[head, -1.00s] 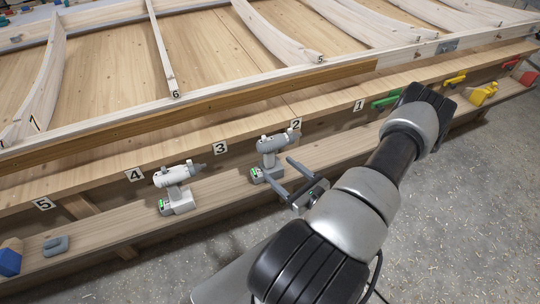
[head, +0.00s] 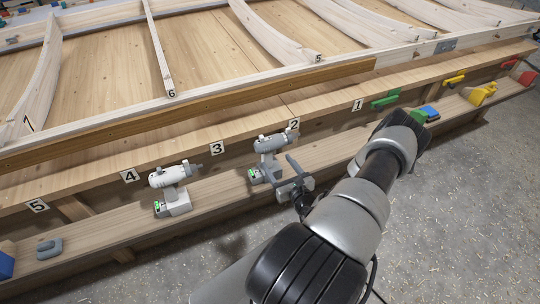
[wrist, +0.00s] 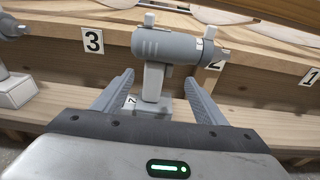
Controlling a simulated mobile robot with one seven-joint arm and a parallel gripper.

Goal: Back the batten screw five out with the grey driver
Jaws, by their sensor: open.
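The grey driver (head: 268,145) stands upright on the lower shelf below label 2, its nose pointing right. In the wrist view the grey driver (wrist: 165,47) is straight ahead, its handle between my fingers. My gripper (head: 279,166) is open, close in front of the driver; I see no clear contact. It also shows in the wrist view (wrist: 159,82), one finger on each side of the handle. A second, paler driver (head: 171,188) stands on the shelf to the left. The brown batten (head: 200,110) runs along the front of the frame. I cannot make out any screws.
A grey U-shaped piece (head: 49,248) lies on the shelf at left. Green (head: 385,101), yellow (head: 480,95) and blue (head: 431,113) items are at right. The concrete floor in front is open.

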